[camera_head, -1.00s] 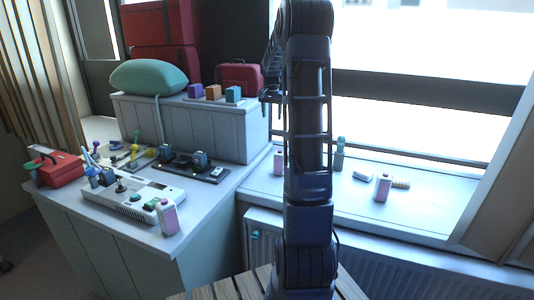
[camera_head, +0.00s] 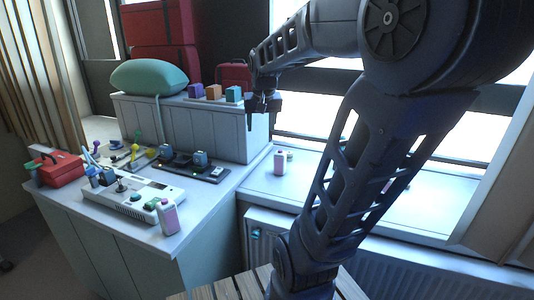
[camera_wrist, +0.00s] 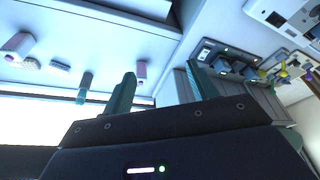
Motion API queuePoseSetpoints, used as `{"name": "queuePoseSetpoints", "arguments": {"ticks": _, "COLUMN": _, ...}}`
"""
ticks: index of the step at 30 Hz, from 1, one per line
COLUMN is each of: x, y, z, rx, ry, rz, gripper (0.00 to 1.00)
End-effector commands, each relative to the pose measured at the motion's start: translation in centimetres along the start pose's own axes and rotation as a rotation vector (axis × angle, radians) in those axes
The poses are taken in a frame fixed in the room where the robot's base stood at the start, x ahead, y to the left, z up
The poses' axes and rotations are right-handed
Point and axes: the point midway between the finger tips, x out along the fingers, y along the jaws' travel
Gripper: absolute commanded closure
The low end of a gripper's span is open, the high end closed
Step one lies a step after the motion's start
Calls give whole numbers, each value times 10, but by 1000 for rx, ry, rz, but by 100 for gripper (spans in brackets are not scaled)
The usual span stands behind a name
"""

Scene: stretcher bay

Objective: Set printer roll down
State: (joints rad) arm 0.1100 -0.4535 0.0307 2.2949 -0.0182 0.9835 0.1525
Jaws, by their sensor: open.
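My gripper (camera_head: 262,108) is open and empty in front of the right end of the raised cabinet. In the wrist view its two teal fingers (camera_wrist: 163,88) are apart with nothing between them. A small whitish piece (camera_wrist: 60,65) lies on the windowsill in the wrist view, left of the fingers and apart from them. It may be the printer roll, but I cannot tell for sure. My arm covers that part of the sill in the head view.
A ridged piece (camera_wrist: 30,62) and a teal-topped item (camera_wrist: 84,88) are also there.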

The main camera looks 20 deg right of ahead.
Motion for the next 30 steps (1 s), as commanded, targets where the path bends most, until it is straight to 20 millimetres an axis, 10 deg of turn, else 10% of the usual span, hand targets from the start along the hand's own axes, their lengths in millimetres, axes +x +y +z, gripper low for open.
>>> {"name": "queuePoseSetpoints", "arguments": {"ticks": 12, "x": 2, "y": -3, "z": 115, "rx": -187, "ry": 72, "rz": -53, "gripper": 42}}
{"name": "queuePoseSetpoints", "arguments": {"ticks": 30, "x": 5, "y": -2, "z": 132, "rx": -216, "ry": 81, "rz": -62, "gripper": 42}}
